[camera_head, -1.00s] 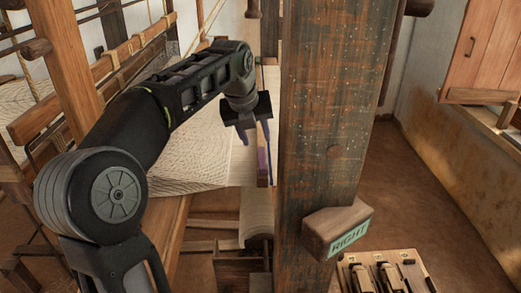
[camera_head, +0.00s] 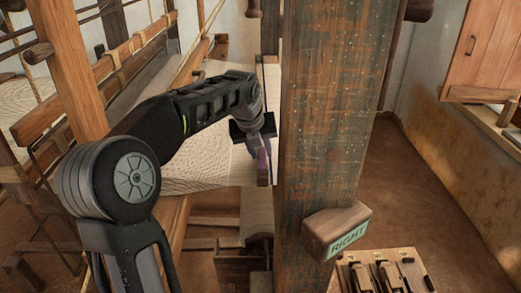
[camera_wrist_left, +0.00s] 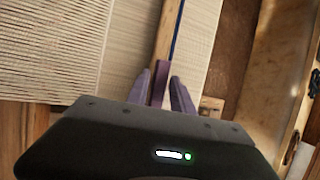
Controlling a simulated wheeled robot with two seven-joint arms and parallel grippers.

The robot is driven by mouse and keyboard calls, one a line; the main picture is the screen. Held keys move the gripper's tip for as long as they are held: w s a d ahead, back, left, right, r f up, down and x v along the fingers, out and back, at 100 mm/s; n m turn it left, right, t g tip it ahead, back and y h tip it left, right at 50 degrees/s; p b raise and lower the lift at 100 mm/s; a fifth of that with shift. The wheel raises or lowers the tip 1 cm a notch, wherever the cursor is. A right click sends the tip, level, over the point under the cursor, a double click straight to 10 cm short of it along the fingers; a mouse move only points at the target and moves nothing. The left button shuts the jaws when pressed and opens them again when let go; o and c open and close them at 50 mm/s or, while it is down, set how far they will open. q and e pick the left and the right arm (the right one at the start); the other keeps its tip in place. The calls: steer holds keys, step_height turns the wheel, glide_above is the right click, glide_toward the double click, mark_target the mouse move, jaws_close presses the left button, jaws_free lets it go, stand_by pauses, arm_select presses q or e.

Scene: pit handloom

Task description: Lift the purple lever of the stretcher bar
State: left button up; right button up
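The stretcher bar (camera_wrist_left: 166,35) is a narrow wooden strip with a dark blue line, lying along the right edge of the pale cloth. Its purple lever (camera_wrist_left: 158,85) shows at the near end in the left wrist view, between my two fingers. In the head view the lever (camera_head: 262,172) is small and partly covered by my fingers. My left gripper (camera_head: 262,152) points down over it, one finger on each side. The fingers look apart, with thin gaps to the lever; contact cannot be made out. My right gripper is not in view.
A thick worn wooden post (camera_head: 320,110) stands just right of the left gripper. A block marked RIGHT (camera_head: 337,230) sticks out from it. Pale woven cloth (camera_head: 205,160) spreads to the left. Pedals (camera_head: 385,272) lie at lower right; a wooden cabinet (camera_head: 485,55) hangs at right.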

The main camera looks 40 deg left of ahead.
arm_select(q)
jaws_close()
stand_by(1.1)
